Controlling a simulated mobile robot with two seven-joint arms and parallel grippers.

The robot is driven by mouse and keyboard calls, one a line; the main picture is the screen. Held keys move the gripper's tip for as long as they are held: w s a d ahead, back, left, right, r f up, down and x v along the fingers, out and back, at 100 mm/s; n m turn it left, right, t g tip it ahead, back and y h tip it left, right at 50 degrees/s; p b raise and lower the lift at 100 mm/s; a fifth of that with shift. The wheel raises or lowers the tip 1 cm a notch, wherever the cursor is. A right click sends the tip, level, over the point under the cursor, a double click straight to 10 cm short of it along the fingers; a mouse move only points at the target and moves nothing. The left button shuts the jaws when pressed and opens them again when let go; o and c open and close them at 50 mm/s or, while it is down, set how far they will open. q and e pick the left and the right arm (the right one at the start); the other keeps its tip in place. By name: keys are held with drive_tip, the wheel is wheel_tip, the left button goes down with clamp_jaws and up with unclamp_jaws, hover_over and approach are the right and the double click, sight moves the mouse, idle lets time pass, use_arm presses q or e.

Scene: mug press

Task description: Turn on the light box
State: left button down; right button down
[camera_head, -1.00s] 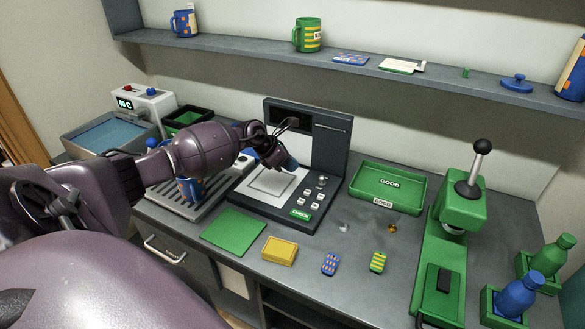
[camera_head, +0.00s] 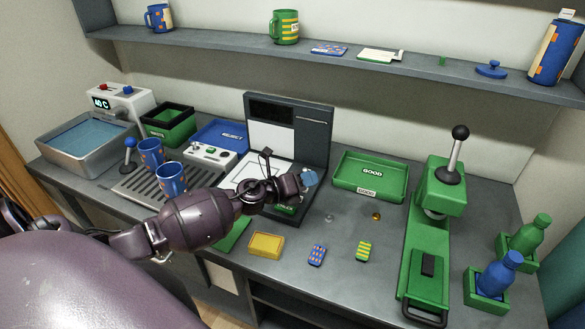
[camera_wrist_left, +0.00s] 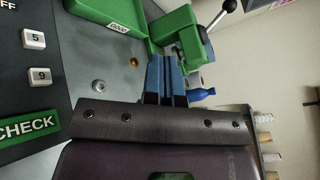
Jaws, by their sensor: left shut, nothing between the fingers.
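The light box (camera_head: 318,140) is a dark unit with an upright back and a flat base carrying a white panel (camera_head: 264,135). In the left wrist view its base shows at the left edge, with white keys "5" (camera_wrist_left: 34,39) and "9" (camera_wrist_left: 40,76), a green CHECK label (camera_wrist_left: 29,127) and part of an "OFF" marking. My left gripper (camera_head: 309,178) is above the base's right front part, its blue fingers shut and empty. They also show in the left wrist view (camera_wrist_left: 163,78). My arm hides most of the controls in the head view. My right gripper is out of view.
A green GOOD tray (camera_head: 371,181) lies right of the light box, and a green lever press (camera_head: 436,230) stands farther right. Two blue mugs stand on a drip grille (camera_head: 130,190) at left. A yellow block (camera_head: 266,244) and two small patterned pieces lie in front.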

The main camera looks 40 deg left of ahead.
use_arm(q)
drive_tip(key=s+d+f+n+g+y, duration=0.15)
drive_tip(key=s+n+y, duration=0.25)
drive_tip(key=s+n, duration=0.45)
drive_tip(key=s+f+n+g+y, duration=0.3)
drive_tip(key=s+n, duration=0.4)
drive_tip(key=n, duration=0.3)
drive_tip(key=s+f+n+g+y, duration=0.2)
drive_tip(key=s+n+g+y, duration=0.15)
drive_tip(key=s+n, duration=0.5)
drive_tip(key=s+d+f+n+h, duration=0.2)
drive_tip(key=s+d+f+n, duration=0.1)
drive_tip(key=s, duration=0.1)
wheel_tip(320, 180, down, 8)
drive_tip(key=w+d+t+h+b, duration=0.1)
drive_tip(key=t, duration=0.3)
drive_tip(key=shift+w+d, duration=0.2)
drive_tip(key=shift+w, duration=0.05)
